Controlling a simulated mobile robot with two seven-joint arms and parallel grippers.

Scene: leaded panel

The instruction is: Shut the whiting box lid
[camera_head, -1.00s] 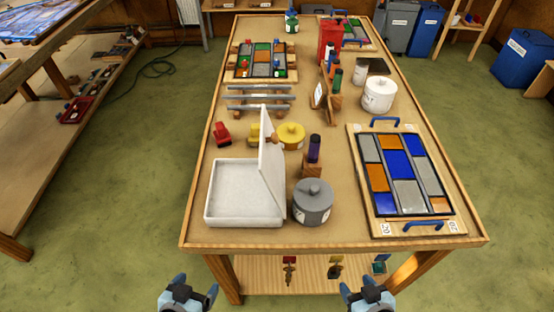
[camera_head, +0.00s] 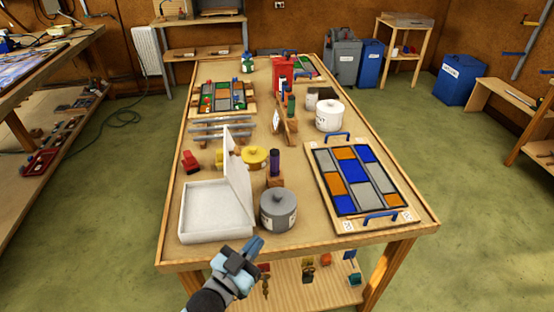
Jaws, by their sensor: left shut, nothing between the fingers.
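The white whiting box (camera_head: 215,210) stands at the front left of the table, open and looking empty. Its white lid (camera_head: 238,170) stands upright along the box's right side. My left gripper (camera_head: 256,244) is shut and empty, at the table's front edge, in front of the box's right front corner and the grey jar. From this view I cannot tell its height over the tabletop. My right gripper is out of view.
A grey lidded jar (camera_head: 278,209) stands close to the right of the lid. A purple-topped bottle (camera_head: 274,163) and a yellow pot (camera_head: 254,158) are behind it. The leaded panel (camera_head: 350,180) lies on a board at the right. A red item (camera_head: 190,161) sits behind the box.

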